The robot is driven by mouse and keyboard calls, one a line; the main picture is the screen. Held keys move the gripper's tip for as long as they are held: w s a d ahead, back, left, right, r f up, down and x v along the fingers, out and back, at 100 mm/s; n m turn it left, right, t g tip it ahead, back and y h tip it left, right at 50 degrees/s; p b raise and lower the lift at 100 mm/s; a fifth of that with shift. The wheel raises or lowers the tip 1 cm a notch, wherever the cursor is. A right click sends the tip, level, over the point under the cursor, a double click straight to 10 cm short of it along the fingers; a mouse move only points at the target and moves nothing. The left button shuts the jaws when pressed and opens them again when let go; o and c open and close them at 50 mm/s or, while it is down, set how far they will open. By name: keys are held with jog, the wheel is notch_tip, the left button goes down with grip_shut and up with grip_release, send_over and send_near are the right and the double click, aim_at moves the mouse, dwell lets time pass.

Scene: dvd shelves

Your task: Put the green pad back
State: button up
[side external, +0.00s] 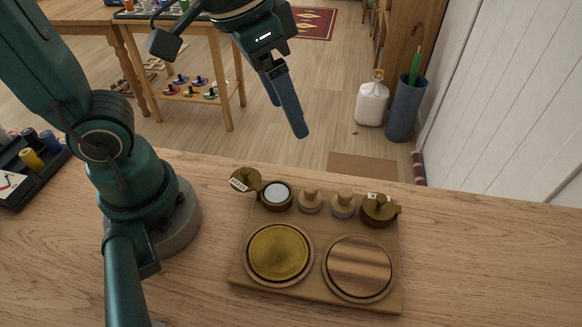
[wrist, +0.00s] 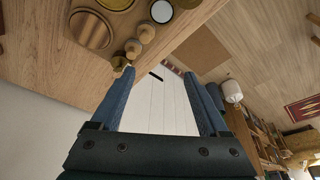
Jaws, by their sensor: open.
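I cannot pick out a clearly green pad. A wooden board (side external: 318,288) holds two large round pieces: an olive-yellow disc (side external: 278,254) on the left and a brown striped disc (side external: 360,267) on the right. Behind them, a small olive tin (side external: 276,195) stands open with a pale round inside and its labelled lid (side external: 245,179) folded left. A second olive tin (side external: 378,209) with a label appears closed. My gripper (side external: 288,118) is open and empty, high above and behind the board. Its fingers also show in the wrist view (wrist: 160,75).
Two wooden knobs (side external: 310,200) (side external: 343,204) stand between the tins. A black tray (side external: 35,170) with small coloured cylinders lies at the far left. Bare tabletop (side external: 490,260) is free right of the board.

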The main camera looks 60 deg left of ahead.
jog(key=s+a+f+n+t, duration=0.1)
jog(key=s+a+n+t, duration=0.1)
jog(key=s+a, duration=0.2)
jog(key=shift+s+f+y, duration=0.3)
dwell(0.5)
